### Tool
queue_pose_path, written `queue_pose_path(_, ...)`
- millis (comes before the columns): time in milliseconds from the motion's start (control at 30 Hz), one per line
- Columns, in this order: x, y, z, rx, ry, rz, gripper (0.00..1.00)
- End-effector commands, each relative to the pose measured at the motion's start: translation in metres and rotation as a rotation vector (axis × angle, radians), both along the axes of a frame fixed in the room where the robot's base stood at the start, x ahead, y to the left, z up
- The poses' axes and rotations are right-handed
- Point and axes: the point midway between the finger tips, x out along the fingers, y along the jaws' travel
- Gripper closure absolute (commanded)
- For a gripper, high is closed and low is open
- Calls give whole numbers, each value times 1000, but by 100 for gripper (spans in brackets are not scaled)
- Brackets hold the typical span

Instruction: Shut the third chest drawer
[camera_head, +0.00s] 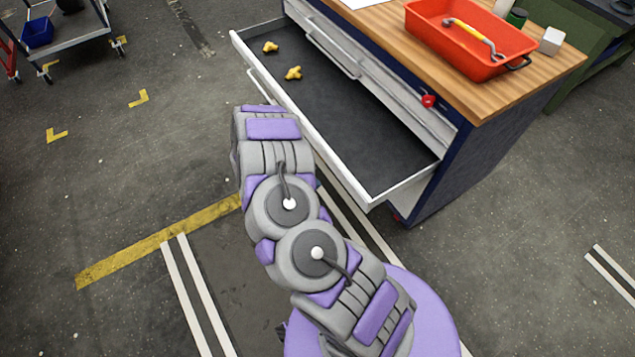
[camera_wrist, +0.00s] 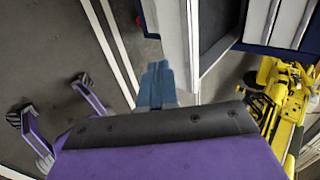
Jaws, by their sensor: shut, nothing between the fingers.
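The chest (camera_head: 480,150) has dark blue sides and a wooden top. One white-edged drawer (camera_head: 345,185) is pulled far out, with white drawer fronts (camera_head: 400,85) shut above it. Two small yellow pieces (camera_head: 270,47) (camera_head: 293,73) lie on its dark floor. My grey and purple arm reaches to its front and hides part of it in the head view. My gripper (camera_wrist: 157,85) shows in the wrist view, its blue-grey fingers shut and empty. The fingertips are close to the white drawer front (camera_wrist: 174,40); I cannot tell whether they touch.
A red tray (camera_head: 470,50) with a yellow-handled tool and a small white box (camera_head: 551,41) stand on the chest top. A cart (camera_head: 65,45) with a blue bin is at the upper left. A yellow machine (camera_wrist: 285,105) shows in the wrist view. Floor at left is clear.

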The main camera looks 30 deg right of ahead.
Motion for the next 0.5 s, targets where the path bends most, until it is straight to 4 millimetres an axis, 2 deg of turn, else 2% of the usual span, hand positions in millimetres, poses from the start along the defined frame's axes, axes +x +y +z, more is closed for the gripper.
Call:
queue_pose_path(100,-1,-19,-19,1,5,-2,100)
queue_pose_path(400,1,-63,-59,1,2,-2,100)
queue_pose_path(500,2,-75,-55,3,-1,-2,100)
